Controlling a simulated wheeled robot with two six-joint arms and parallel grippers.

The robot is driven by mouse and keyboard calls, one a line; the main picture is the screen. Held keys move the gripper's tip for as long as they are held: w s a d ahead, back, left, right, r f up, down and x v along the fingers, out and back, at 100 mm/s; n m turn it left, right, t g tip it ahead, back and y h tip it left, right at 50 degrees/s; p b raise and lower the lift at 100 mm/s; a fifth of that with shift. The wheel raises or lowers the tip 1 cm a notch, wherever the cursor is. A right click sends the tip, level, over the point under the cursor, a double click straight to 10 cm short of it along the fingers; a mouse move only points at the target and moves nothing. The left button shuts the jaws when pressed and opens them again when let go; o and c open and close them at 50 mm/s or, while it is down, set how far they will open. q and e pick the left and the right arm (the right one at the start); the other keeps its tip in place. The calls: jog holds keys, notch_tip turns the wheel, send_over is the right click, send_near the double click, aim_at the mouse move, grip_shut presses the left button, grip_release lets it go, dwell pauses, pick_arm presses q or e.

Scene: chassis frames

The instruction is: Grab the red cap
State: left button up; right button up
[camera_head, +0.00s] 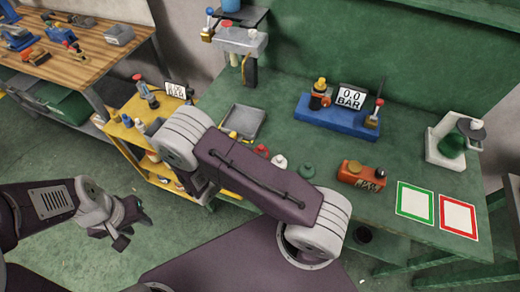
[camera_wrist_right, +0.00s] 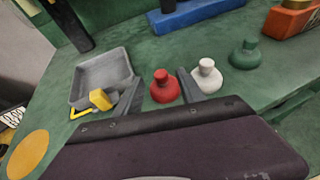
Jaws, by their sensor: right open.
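The red cap (camera_wrist_right: 164,86) stands upright on the green bench, between the two fingers of my open right gripper (camera_wrist_right: 159,78) in the wrist view. I cannot tell whether a finger touches it. In the head view the red cap (camera_head: 262,150) shows just past my right arm, which hides the right gripper. A white cap (camera_wrist_right: 207,75) stands just right of the right finger, and a green cap (camera_wrist_right: 244,54) stands further right. My left gripper (camera_head: 131,226) hangs over the floor at the left, away from the bench; its jaw state is unclear.
An orange box (camera_head: 352,176) and a blue base with a gauge (camera_head: 318,115) are further along the bench. Green and red framed sheets lie at the right.

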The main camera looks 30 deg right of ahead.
aim_at(260, 147)
jog(key=x, duration=0.3)
jog(key=shift+w+f, duration=0.1)
jog(key=shift+w, duration=0.1)
jog(key=shift+s+d+p, duration=0.1)
jog(key=shift+d+p, duration=0.15)
jog(key=shift+p, duration=0.05)
jog(key=x, duration=0.4)
jog(key=shift+s+f+p, duration=0.1)
jog(key=shift+f+p, duration=0.05)
jog(key=shift+p, duration=0.25)
jog(key=shift+w+d+f, duration=0.2)
jog(key=shift+d, duration=0.05)
jog(key=shift+a, duration=0.1)
jog(key=shift+s+r, duration=0.1)
jog(key=shift+s, duration=0.05)
jog(key=c, duration=0.5)
grip_shut()
